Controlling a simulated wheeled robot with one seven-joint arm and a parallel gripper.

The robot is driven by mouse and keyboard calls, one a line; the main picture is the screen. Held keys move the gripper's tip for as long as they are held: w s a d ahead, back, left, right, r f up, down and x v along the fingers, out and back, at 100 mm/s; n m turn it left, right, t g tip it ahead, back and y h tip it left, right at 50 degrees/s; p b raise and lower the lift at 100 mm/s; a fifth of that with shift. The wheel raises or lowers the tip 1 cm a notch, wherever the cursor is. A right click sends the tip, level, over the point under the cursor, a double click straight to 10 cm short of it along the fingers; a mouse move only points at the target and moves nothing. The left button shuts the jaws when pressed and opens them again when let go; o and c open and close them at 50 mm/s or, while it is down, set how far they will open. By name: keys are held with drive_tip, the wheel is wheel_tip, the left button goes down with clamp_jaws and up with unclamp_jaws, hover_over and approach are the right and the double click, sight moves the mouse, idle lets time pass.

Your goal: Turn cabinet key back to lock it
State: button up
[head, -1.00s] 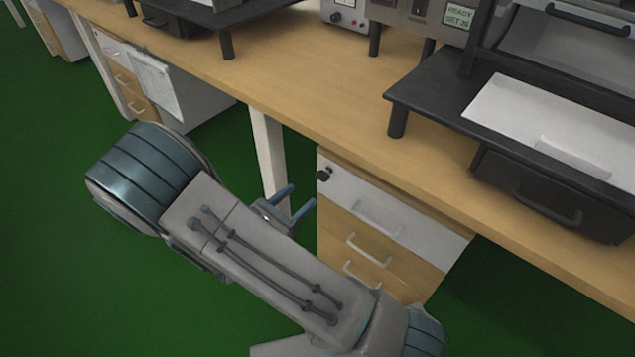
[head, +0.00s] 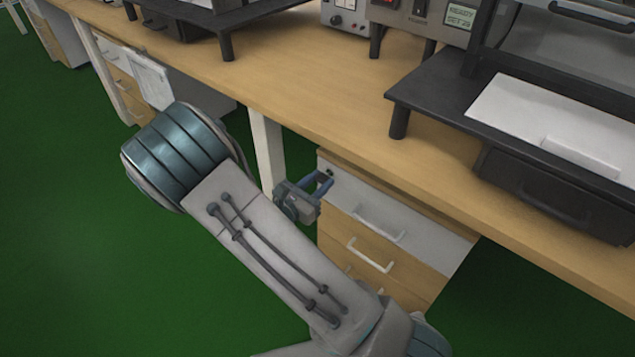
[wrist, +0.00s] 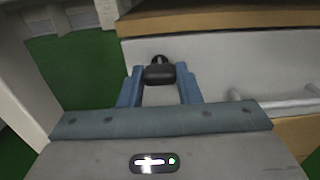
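The cabinet (head: 440,243) stands under the workbench, with a white top drawer front and wooden drawers below. The black key (wrist: 159,74) sits in the dark round lock (wrist: 158,58) on the white front, near its upper left corner. The key's wide head lies level in the wrist view. My gripper (head: 325,181) has reached the lock from the left in the head view. In the wrist view its two blue fingers stand at either side of the key head, with no clear gap seen, so it looks shut on the key. In the head view the fingers mostly hide the key.
The wooden bench top (head: 290,75) overhangs just above the lock. A white drawer handle (head: 378,222) sits right of my gripper. A bench leg (head: 267,150) stands close on the left. Green floor (head: 75,240) is open at left.

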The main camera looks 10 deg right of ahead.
drive_tip(key=shift+r+p, duration=0.1)
drive_tip(key=shift+p, duration=0.3)
drive_tip(key=shift+r+n+p, duration=0.15)
drive_tip(key=shift+n+p, duration=0.45)
drive_tip(key=shift+p, duration=0.25)
drive_tip(key=n+p, duration=0.2)
drive_tip(key=p, duration=0.1)
drive_tip(key=shift+r+p, duration=0.1)
drive_tip(key=shift+p, duration=0.3)
drive_tip(key=n+p, duration=0.4)
drive_tip(key=p, duration=0.1)
drive_tip(key=shift+s+n, duration=0.1)
drive_tip(key=shift+n, duration=0.3)
drive_tip(key=n+p, duration=0.5)
drive_tip(key=shift+f, duration=0.2)
drive_tip(key=n+p, duration=0.2)
drive_tip(key=n, duration=0.2)
drive_tip(key=shift+f+n, duration=0.15)
drive_tip(key=shift+n, duration=0.45)
drive_tip(key=o, duration=1)
